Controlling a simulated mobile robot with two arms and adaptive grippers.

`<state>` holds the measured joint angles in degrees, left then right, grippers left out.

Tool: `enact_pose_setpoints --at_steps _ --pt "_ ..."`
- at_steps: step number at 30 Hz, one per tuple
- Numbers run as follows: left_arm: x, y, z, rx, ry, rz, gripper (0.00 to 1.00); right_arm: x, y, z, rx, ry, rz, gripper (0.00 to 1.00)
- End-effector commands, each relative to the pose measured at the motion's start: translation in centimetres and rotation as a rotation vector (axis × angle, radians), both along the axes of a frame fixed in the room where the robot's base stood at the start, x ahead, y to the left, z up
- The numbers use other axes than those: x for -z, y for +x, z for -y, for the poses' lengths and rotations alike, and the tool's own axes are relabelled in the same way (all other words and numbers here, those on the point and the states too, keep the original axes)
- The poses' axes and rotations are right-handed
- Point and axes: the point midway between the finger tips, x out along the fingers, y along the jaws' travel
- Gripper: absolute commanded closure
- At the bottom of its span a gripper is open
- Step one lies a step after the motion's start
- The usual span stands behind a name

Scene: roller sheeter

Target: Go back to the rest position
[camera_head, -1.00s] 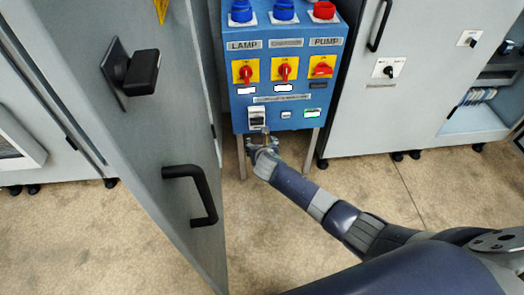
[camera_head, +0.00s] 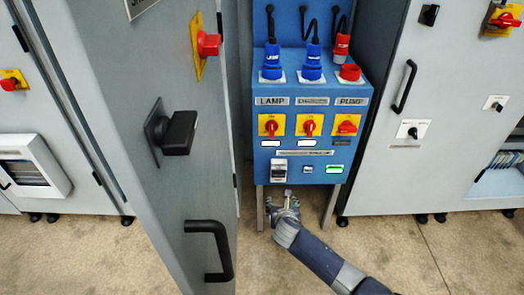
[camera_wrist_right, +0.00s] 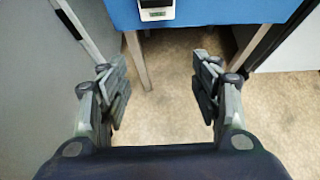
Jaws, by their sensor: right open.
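My right gripper (camera_head: 287,200) is below the blue control box in the head view, its arm coming in from the lower right. In the right wrist view the right gripper (camera_wrist_right: 160,88) shows its two fingers wide apart with only floor between them. It holds nothing. The blue control box (camera_head: 357,160) stands on thin legs and has plugs on top, red rotary switches on yellow plates and labels reading LAMP and PUMP. Its lower edge (camera_wrist_right: 210,14) shows ahead of the fingers in the wrist view. My left gripper is not in view.
A grey cabinet door (camera_head: 120,110) with a black handle (camera_head: 225,250) stands at the left, close to the control box. A grey cabinet (camera_head: 385,170) stands to the right. Another cabinet (camera_head: 60,120) is at far left. Beige floor (camera_head: 180,262) is open in front.

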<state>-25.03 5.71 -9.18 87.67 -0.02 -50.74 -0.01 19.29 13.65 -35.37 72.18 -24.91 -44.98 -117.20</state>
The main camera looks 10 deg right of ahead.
Motion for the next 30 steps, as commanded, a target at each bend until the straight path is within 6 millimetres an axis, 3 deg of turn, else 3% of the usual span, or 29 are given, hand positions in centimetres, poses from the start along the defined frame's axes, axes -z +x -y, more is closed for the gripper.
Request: enact_pose_setpoints --at_steps 5,8,14,21,30 --pt "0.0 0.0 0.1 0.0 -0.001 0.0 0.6 0.6 -0.6 -0.1 0.025 0.038 -0.009 0.42" --pt "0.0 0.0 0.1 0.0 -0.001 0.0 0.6 2.4 -2.5 -0.1 0.11 0.156 -0.032 0.42" --pt "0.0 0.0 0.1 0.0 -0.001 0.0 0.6 8.2 -9.8 -0.3 0.478 0.575 -0.107 0.42" --pt "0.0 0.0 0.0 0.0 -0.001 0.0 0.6 14.0 -19.8 -0.2 1.056 1.034 -0.164 0.42" --pt "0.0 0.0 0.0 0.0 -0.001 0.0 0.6 18.4 -32.0 0.5 1.82 1.407 -0.111 0.42"
